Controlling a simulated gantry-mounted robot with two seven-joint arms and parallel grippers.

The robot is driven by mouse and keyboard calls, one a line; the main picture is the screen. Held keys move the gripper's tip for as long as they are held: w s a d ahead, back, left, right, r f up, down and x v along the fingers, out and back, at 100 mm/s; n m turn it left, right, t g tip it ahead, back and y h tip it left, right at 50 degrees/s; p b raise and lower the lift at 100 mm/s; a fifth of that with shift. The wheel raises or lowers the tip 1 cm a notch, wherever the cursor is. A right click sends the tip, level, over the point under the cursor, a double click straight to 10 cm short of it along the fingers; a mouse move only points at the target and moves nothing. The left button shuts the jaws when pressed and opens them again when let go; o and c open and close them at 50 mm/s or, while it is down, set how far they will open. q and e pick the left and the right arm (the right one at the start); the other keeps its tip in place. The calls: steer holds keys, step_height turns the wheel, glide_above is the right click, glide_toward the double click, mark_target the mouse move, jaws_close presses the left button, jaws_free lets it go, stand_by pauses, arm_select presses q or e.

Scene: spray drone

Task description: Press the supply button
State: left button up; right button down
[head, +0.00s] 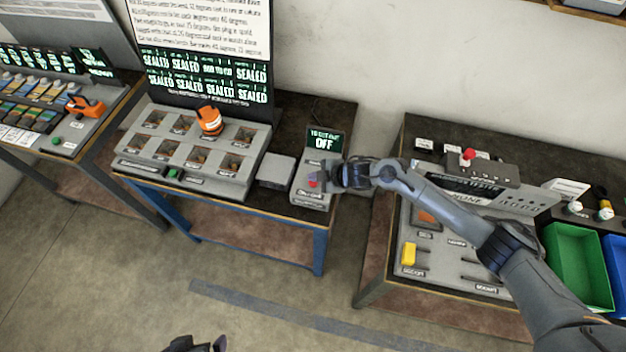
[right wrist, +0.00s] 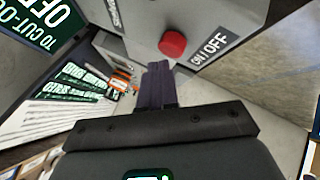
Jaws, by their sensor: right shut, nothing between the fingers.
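A red round button (head: 312,183) is on a small grey box (head: 314,198) at the right end of the middle table. In the right wrist view the red button (right wrist: 172,44) sits beside an ON/OFF label (right wrist: 216,46). A small screen (head: 325,141) behind the box reads OFF. My right gripper (head: 326,180) is beside the button at its right. Its shut, empty fingers (right wrist: 158,85) point near the button in the wrist view; I cannot tell whether they touch the box. Dark parts of my left gripper (head: 197,346) show at the bottom edge, mostly cut off.
A grey tray of compartments (head: 190,178) with an orange device (head: 209,120) stands left of the box. A low grey block (head: 276,171) lies between them. The right table has a panel with a yellow block (head: 408,254) and a green bin (head: 575,262).

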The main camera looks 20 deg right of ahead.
steer(key=shift+f, duration=0.15)
steer(key=shift+f+b, duration=0.35)
steer(key=shift+f, duration=0.1)
stand_by(0.5)
steer(key=shift+r, duration=0.1)
steer(key=shift+r+p, duration=0.8)
steer(key=shift+p, duration=0.05)
steer(key=shift+r, duration=0.15)
steer(key=shift+r+p, duration=0.45)
steer(key=shift+p, duration=0.15)
step_height(320, 180, up, 5)
steer(key=p, duration=0.4)
steer(key=shift+p, duration=0.3)
